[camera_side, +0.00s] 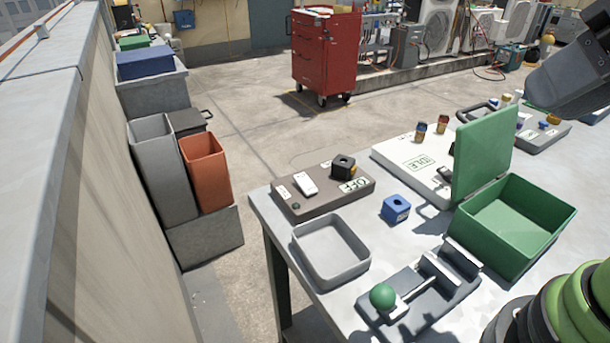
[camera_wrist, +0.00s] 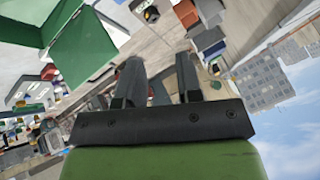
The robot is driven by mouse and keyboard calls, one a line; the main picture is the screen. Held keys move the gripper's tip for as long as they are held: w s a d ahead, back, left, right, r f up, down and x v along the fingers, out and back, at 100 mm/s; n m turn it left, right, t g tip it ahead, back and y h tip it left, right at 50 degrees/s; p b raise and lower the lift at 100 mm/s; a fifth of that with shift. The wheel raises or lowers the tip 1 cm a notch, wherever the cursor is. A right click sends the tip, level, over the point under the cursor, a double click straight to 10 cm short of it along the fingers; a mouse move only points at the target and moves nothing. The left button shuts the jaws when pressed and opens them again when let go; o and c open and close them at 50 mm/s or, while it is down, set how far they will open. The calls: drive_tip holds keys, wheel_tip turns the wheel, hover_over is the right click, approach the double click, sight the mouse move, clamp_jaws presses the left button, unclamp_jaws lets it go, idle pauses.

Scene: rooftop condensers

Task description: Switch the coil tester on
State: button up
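A dark brown control box (camera_side: 325,203) stands on the left of the table in the side view. It carries a white rocker (camera_side: 306,184), a black block-shaped knob (camera_side: 343,166) and a plate reading OFF (camera_side: 354,185). A flat white unit reading IDLE (camera_side: 428,163) stands to its right. No label says which is the coil tester. My gripper (camera_wrist: 161,68) shows in the wrist view with its two dark fingers apart and nothing between them.
A green bin (camera_side: 540,219) with a raised lid (camera_side: 483,150) stands at the right. A blue block (camera_side: 396,208), an empty grey tray (camera_side: 334,270) and a green-knobbed lever fixture (camera_side: 383,296) are on the table. A red tool cart (camera_side: 325,58) stands behind on the floor.

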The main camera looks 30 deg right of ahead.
drive_tip(key=shift+n+g+h, duration=0.3)
drive_tip(key=shift+n+g, duration=0.2)
drive_tip(key=shift+g, duration=0.1)
drive_tip(key=w, duration=0.2)
drive_tip(key=w+r, duration=0.1)
drive_tip(key=w, duration=0.5)
drive_tip(key=shift+a+r, duration=0.25)
clamp_jaws()
drive_tip(key=w+a+f+n, duration=0.1)
drive_tip(key=w+a+f, duration=0.1)
drive_tip(key=w+f, duration=0.2)
drive_tip(key=w+a+f+n+g+h, duration=0.1)
drive_tip(key=w+a+f, duration=0.1)
drive_tip(key=w+f, duration=0.3)
drive_tip(key=w+a+f+n, duration=0.1)
drive_tip(key=w+f, duration=0.4)
drive_tip(key=w, duration=0.6)
drive_tip(key=shift+w+a+f+g, duration=0.15)
drive_tip(key=shift+a+g, duration=0.25)
drive_tip(key=shift+a, duration=0.45)
